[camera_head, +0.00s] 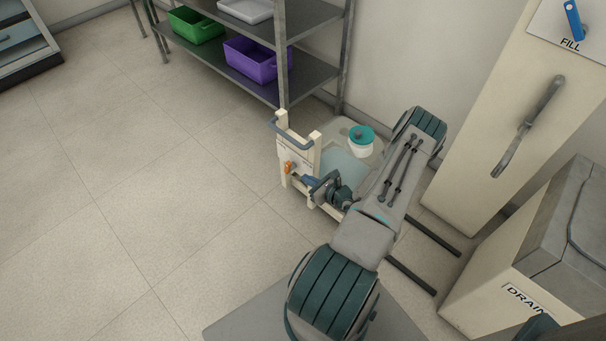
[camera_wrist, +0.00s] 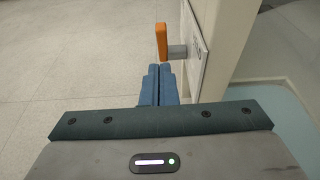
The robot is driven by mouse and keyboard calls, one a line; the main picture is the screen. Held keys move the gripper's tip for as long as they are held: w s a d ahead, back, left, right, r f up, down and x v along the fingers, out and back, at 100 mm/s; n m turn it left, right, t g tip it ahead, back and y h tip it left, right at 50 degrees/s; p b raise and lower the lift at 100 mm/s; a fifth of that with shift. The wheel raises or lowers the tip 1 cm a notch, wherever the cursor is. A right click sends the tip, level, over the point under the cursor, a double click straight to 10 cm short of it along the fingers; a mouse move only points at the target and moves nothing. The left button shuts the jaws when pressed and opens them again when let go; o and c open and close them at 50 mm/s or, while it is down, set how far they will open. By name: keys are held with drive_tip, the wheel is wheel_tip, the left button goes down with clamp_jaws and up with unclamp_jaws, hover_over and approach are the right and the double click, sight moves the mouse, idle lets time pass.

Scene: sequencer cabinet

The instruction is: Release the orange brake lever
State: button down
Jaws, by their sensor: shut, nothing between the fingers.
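The orange brake lever (camera_wrist: 162,41) stands out on a short grey stub from a pale panel (camera_wrist: 205,55) in the wrist view. In the head view the lever (camera_head: 289,167) is on the front of a small cream cart (camera_head: 313,160). My gripper (camera_wrist: 160,70) is shut, its two blue fingers together and empty. The fingertips are just below the lever in the wrist picture; whether they touch it I cannot tell. In the head view my gripper (camera_head: 306,181) is beside the lever, at its lower right.
The cart carries a white jar with a teal lid (camera_head: 361,138) and has a grey-blue handle (camera_head: 289,133). A shelf (camera_head: 322,75) with a purple bin (camera_head: 251,60) and a green bin (camera_head: 196,25) stands behind. Cabinets marked FILL and DRAIN (camera_head: 527,299) are at right. Floor at left is clear.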

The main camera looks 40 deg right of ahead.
drive_tip(key=s+d+r+p, duration=0.1)
drive_tip(key=s+r, duration=0.2)
drive_tip(key=s, duration=0.3)
drive_tip(key=shift+d+r, duration=0.3)
drive_tip(key=shift+r, duration=0.1)
